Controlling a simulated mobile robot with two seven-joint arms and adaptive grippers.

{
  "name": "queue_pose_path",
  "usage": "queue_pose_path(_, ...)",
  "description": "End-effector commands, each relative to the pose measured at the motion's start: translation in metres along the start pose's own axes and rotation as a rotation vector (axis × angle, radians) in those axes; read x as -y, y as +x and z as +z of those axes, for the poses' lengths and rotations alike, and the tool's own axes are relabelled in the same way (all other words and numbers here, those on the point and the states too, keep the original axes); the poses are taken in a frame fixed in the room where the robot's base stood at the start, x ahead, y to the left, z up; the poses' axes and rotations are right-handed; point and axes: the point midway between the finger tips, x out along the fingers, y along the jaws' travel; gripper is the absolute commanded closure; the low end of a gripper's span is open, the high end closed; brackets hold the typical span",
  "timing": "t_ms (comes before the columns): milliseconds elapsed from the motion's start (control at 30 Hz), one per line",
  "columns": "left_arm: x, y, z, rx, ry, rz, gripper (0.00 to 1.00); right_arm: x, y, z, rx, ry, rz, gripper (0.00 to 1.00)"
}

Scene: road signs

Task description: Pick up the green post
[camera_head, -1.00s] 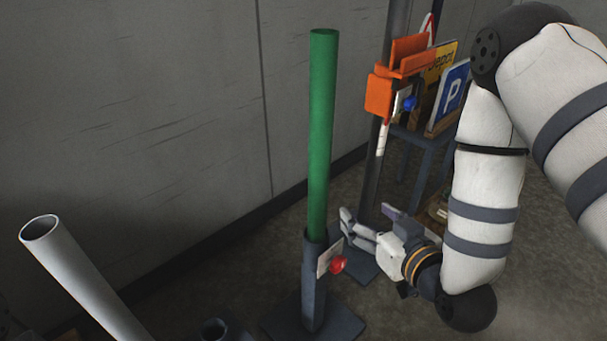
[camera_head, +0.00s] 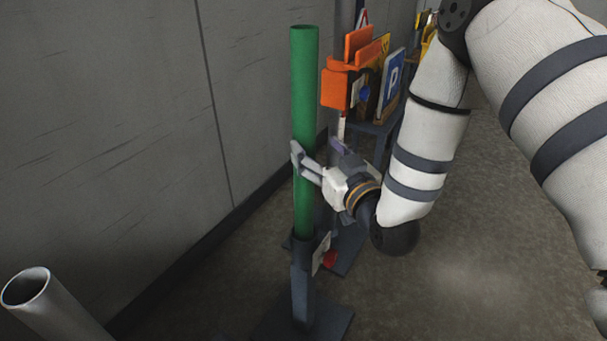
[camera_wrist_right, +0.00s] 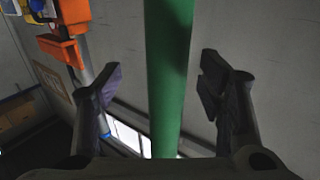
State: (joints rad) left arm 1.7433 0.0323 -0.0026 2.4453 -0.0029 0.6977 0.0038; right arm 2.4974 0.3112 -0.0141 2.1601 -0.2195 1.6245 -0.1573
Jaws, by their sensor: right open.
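The green post (camera_head: 304,90) stands upright in a dark base socket (camera_head: 302,285) in the head view. My right gripper (camera_head: 316,158) is at the post's lower half, above the socket, with one finger seen across the front of the post. In the right wrist view the post (camera_wrist_right: 168,70) runs between the two spread fingers of the right gripper (camera_wrist_right: 160,88). There is a gap on both sides, so the jaws are open around it and not closed on it. My left gripper is not in view.
A red knob (camera_head: 330,257) sits on the socket's side. Behind stand an orange bracket (camera_head: 337,88) and a blue P sign (camera_head: 393,82) on a stand. A white pipe (camera_head: 50,305) is at lower left. The wall is close behind the post; floor at right is clear.

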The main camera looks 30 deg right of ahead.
Motion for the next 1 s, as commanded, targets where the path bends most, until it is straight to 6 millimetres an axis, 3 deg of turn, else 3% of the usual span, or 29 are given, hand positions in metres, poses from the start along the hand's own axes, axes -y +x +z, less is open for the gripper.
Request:
queue_pose_path(233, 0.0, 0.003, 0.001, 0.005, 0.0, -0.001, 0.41, 0.008, 0.044, -0.003, -0.003, 0.0, 0.0, 0.38)
queue_pose_path(500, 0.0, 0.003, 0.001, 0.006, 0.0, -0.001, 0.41, 0.008, 0.052, -0.004, 0.0, 0.001, -0.001, 0.38)
queue_pose_path(567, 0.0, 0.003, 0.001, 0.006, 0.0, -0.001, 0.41, 0.008, 0.052, -0.004, 0.0, 0.001, -0.001, 0.47)
queue_pose_path(800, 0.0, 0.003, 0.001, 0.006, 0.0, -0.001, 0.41, 0.008, 0.052, -0.004, 0.0, 0.001, -0.001, 1.0)
queue_pose_path(1000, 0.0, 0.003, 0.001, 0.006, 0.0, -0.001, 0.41, 0.008, 0.052, -0.005, -0.005, 0.001, -0.001, 1.0)
